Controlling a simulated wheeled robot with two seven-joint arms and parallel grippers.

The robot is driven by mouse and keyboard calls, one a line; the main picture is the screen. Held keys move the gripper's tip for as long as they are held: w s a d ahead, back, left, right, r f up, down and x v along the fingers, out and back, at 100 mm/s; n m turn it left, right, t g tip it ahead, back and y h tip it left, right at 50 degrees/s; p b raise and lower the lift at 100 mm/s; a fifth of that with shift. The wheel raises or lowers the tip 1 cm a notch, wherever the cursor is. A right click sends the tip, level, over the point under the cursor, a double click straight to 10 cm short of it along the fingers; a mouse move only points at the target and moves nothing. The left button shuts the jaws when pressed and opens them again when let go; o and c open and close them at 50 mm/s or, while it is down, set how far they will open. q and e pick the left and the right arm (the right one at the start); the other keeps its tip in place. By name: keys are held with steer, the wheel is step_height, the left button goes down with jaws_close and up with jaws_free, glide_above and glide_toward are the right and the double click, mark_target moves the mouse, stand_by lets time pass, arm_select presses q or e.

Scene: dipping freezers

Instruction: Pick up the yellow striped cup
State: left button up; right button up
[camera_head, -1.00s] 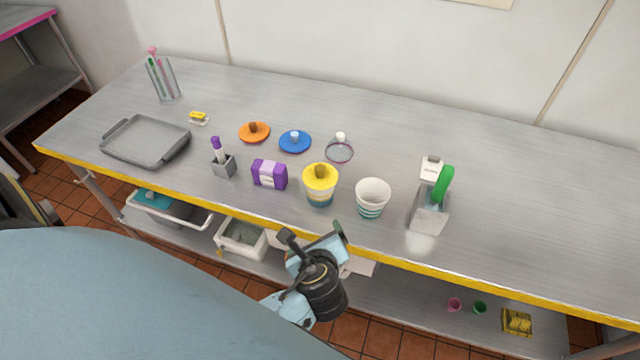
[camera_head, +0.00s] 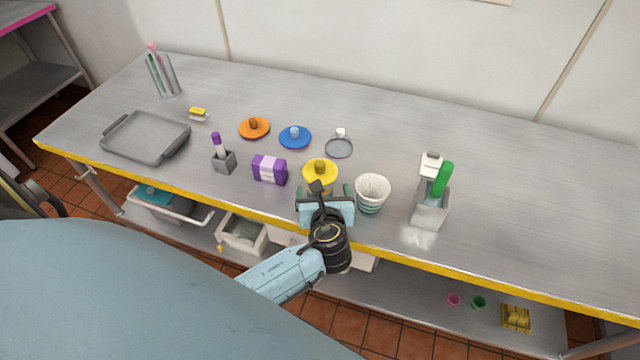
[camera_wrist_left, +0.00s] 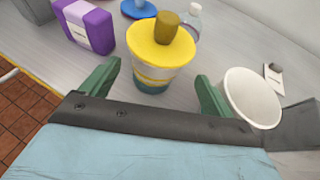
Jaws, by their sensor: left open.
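The yellow striped cup (camera_head: 320,172) stands upright near the front edge of the metal table, with a yellow lid and an olive-brown knob on top. In the head view my left gripper mostly hides its lower body. My left gripper (camera_head: 325,190) is open at the table's front edge, just in front of the cup. In the left wrist view the striped cup (camera_wrist_left: 155,72) stands between and a little beyond the two green fingertips of my left gripper (camera_wrist_left: 158,80), with nothing held. My right gripper is not in view.
A white striped cup (camera_head: 372,192) stands close on the right, beside the right finger in the wrist view. A purple box (camera_head: 269,170) is on the left. Blue (camera_head: 295,138) and orange (camera_head: 254,128) lids lie behind. A container with a green handle (camera_head: 432,205) stands farther right.

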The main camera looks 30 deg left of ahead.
arm_select(q)
steer(key=x, duration=0.4)
steer(key=shift+a+f, duration=0.2)
steer(key=shift+a, duration=0.1)
steer(key=shift+c, duration=0.3)
steer(key=c, duration=1)
steer(key=shift+r, duration=0.1)
